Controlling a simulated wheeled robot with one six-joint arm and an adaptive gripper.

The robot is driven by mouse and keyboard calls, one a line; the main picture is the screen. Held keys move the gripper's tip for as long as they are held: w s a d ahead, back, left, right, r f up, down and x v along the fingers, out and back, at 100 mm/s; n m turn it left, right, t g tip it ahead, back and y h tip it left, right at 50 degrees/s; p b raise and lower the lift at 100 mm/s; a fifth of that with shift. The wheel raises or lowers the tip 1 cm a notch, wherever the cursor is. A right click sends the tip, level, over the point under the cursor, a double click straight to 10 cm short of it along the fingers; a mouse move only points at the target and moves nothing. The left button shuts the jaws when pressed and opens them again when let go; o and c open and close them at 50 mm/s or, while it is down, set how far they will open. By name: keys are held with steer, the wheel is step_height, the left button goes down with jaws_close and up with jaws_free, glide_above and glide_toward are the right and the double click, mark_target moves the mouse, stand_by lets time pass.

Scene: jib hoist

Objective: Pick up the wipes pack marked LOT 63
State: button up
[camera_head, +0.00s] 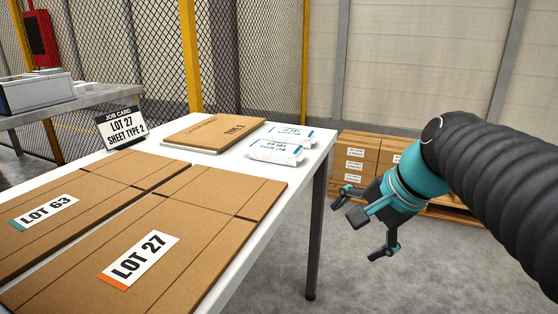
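Two white wipes packs with blue print lie side by side at the far right corner of the white table. The nearer pack (275,151) and the farther pack (291,134) both carry lot print that is small and slanted; I cannot tell surely which reads LOT 63. My gripper (364,222) hangs to the right of the table, beyond its edge and apart from both packs. Its fingers are spread and nothing is between them.
On the white table (262,228), flat cardboard pieces marked LOT 63 (88,205) and LOT 27 (185,235) cover the near part. Boxes (358,157) sit on a pallet behind my gripper.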

steer(key=w+a+r+m+y+b, duration=0.1)
steer(key=w+r+m+y, duration=0.15)
steer(key=w, duration=0.25)
steer(key=w+a+r+m+y+b, duration=0.1)
steer(key=w+r+m+b, duration=0.1)
steer(key=w+m, duration=0.3)
steer(key=m+y+b, duration=0.3)
steer(key=m+y, duration=0.2)
glide_toward(288, 147)
steer(key=b+x, duration=0.1)
steer(key=x, duration=0.3)
steer(key=shift+w+a+f, duration=0.2)
steer(key=shift+w, duration=0.1)
steer(key=shift+s+b+x, duration=0.2)
steer(key=shift+b+x, duration=0.45)
steer(key=shift+x, duration=2.05)
steer(key=c, duration=1.3)
steer(key=shift+r, duration=0.1)
